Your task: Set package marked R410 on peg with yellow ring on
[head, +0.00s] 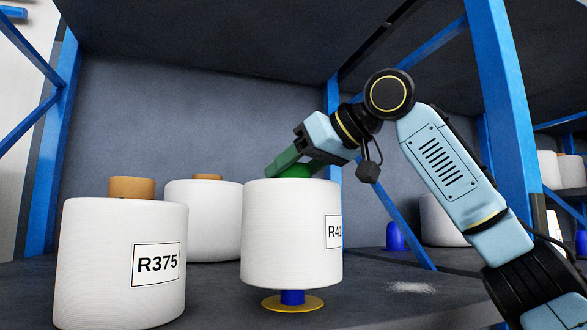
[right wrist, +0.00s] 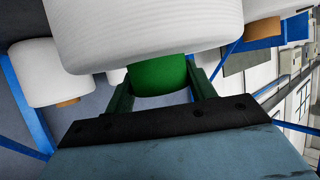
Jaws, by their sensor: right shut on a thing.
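The white yarn package marked R41-something (head: 288,235), its label partly cut off at the side, is upright over a blue peg (head: 292,297) with a yellow ring (head: 293,305) at its base. A short stretch of the peg shows between the package's underside and the ring. My right gripper (head: 290,170) is shut on the green core at the package's top. In the right wrist view the fingers grip the green core (right wrist: 158,75) from both sides, with the white package (right wrist: 150,30) beyond. My left gripper is not in view.
A package marked R375 (head: 120,262) with a brown core stands at the left. Another white package (head: 203,220) stands behind. A bare blue peg (head: 396,237) is to the right, near a blue rack post (head: 505,110).

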